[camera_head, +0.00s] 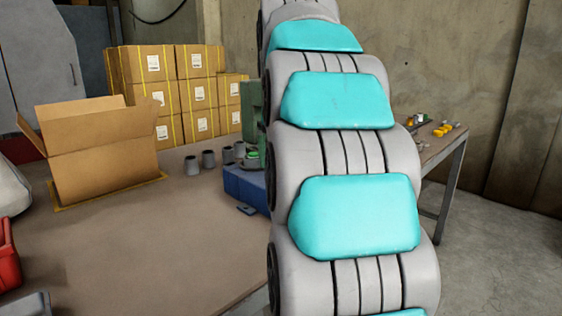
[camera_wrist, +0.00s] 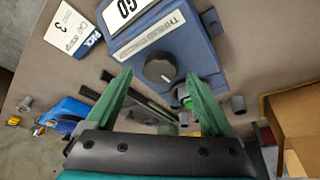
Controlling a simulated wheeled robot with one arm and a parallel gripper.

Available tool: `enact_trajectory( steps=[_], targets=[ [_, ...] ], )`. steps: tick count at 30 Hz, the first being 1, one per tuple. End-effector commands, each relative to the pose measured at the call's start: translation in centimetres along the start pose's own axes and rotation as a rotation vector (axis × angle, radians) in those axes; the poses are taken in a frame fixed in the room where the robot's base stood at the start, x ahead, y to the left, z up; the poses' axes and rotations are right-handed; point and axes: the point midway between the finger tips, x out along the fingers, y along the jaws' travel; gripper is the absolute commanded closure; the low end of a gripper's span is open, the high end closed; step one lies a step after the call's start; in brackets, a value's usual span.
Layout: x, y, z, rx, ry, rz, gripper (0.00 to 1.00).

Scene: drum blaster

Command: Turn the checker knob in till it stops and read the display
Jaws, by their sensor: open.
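The checker (camera_wrist: 195,50) is a blue box at the top centre of the wrist view, with a pale label starting "THREAD". Its knob (camera_wrist: 160,70) is dark and round with a light pointer line. A white panel (camera_wrist: 125,10) on the box, cut by the frame's top edge, carries dark letters that look like "GO". My gripper (camera_wrist: 157,76) is open, with its green fingers on either side of the knob in the picture. I see no contact with the knob; the depth between them is unclear.
A card marked "3" (camera_wrist: 72,30) lies left of the checker in the wrist view. Grey cylindrical parts (camera_head: 192,165) stand on the table beside an open cardboard box (camera_head: 100,150). Stacked cartons (camera_head: 170,75) are behind. A red bin (camera_head: 8,255) is at the left edge.

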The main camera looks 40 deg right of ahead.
Motion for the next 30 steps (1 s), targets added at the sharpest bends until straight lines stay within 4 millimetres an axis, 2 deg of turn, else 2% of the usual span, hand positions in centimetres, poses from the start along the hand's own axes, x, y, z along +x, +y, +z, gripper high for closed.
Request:
enact_trajectory(
  steps=[6, 13, 18, 30],
  targets=[
    [-3.1, 0.0, -0.1, 0.000, 0.002, -0.001, 0.14],
    [-5.5, 0.0, 0.0, 0.000, -0.002, -0.001, 0.14],
    [-6.3, 0.0, 0.1, -0.001, -0.003, 0.000, 0.14],
    [-6.4, 0.0, 0.1, 0.000, -0.004, 0.000, 0.14]
  ],
)
